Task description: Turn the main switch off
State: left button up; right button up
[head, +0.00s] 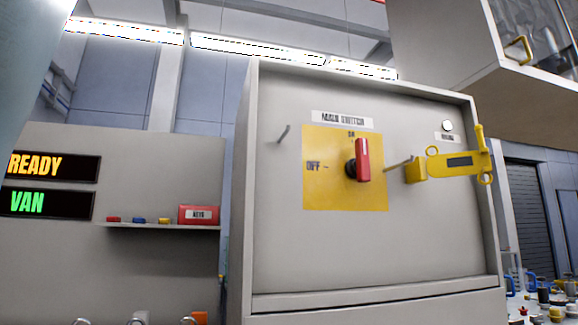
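The handle stands upright, toward the small mark at the top of the plate, which seems to read ON. The OFF mark (313,166) is on the plate's left side, apart from the handle. A label (342,119) reading MAIN SWITCH is above the plate. Neither of my grippers shows in the head view, and nothing touches the handle.
A yellow device (455,164) sits at the cabinet's right edge, near a peg (398,164) beside the plate. An empty peg (284,133) is upper left. A round white lamp (448,126) is upper right. A shelf (160,226) at left holds a red box (198,214).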

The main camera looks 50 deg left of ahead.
aim_at(359, 168)
jog(key=u, duration=1.05)
